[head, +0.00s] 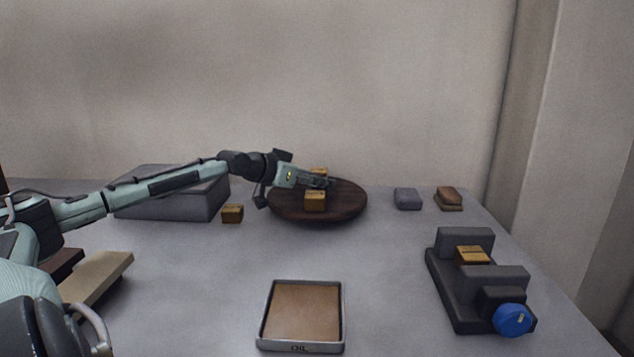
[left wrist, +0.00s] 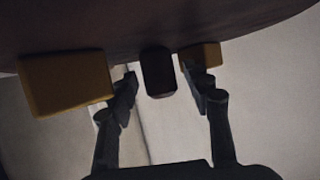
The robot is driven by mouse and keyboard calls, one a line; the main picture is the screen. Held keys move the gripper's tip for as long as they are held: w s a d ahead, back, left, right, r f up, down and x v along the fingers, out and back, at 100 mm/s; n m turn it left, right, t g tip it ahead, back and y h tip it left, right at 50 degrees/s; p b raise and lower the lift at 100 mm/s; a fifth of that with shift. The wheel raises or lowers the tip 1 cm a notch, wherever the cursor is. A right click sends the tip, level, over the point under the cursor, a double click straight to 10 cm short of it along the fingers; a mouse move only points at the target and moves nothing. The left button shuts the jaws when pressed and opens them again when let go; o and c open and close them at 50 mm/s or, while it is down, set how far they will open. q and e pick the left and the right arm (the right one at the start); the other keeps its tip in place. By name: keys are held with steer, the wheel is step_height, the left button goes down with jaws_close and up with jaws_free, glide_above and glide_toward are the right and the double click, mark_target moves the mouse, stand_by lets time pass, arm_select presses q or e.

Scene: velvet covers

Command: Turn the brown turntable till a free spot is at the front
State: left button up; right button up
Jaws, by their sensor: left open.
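The brown turntable (head: 345,207) is a dark round disc at the back middle of the table; its surface fills the top of the left wrist view (left wrist: 150,25). A yellow-brown block (head: 315,202) sits at its front, and another (head: 318,171) shows partly behind my gripper. The left wrist view shows two such blocks, one large at left (left wrist: 65,83) and one at right (left wrist: 203,54). My left gripper (head: 330,182) is over the turntable, open, its fingers either side of a dark peg (left wrist: 158,72). I cannot tell whether they touch it. My right gripper is not in view.
A grey box (head: 175,197) and a loose yellow block (head: 232,214) are left of the turntable. A brown-lined tray (head: 302,312) is at front. A grey fixture with a blue knob (head: 512,319) stands right. Small grey (head: 407,199) and brown (head: 449,197) blocks lie back right.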

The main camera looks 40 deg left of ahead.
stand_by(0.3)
arm_select(q)
jaws_close()
stand_by(0.3)
